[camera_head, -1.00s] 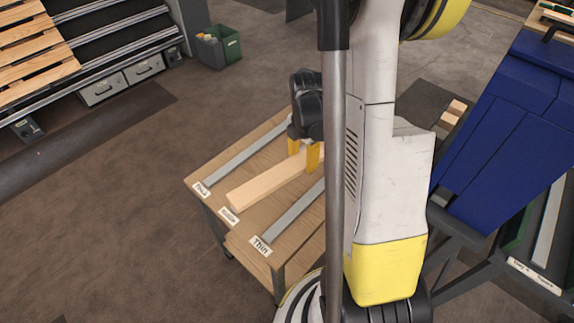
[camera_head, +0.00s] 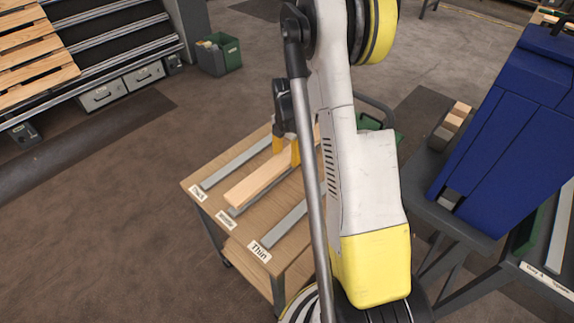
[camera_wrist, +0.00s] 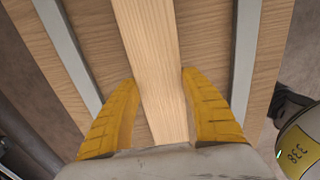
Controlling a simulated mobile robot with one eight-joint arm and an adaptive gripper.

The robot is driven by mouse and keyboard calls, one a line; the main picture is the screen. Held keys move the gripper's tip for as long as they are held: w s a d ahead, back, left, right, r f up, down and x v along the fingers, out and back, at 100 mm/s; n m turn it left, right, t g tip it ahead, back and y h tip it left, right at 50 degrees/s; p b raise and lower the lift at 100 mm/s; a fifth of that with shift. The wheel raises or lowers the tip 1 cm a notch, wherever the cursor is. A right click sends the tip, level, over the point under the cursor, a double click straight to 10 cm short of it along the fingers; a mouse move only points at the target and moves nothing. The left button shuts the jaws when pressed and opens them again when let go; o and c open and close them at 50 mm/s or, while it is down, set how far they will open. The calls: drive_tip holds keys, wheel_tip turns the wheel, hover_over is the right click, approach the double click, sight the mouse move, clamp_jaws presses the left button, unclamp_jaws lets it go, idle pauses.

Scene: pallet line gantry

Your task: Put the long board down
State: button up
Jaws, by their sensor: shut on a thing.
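The long board (camera_head: 258,182) is a pale plank held lengthwise over the middle grey strip of a wooden-topped cart (camera_head: 240,235). Part of that strip (camera_head: 234,211) shows below the board's near end, so the board looks slightly raised. My gripper (camera_head: 287,151) is shut on the board, with one yellow finger on each side. In the wrist view the board (camera_wrist: 150,60) runs between both fingertips (camera_wrist: 159,78). The board's far end is hidden behind my arm in the head view.
Grey strips lie on the cart to the left (camera_head: 235,164) and right (camera_head: 284,224) of the board. Labels stand at their near ends; one reads "Thin" (camera_head: 259,251).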

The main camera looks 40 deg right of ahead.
sight(287, 163)
drive_tip(key=shift+f+b, duration=0.65)
drive_tip(key=shift+f, duration=1.05)
drive_tip(key=shift+f, duration=0.1)
drive_tip(key=shift+f, duration=0.15)
drive_tip(key=o, duration=1.4)
drive_tip(key=shift+c, duration=0.2)
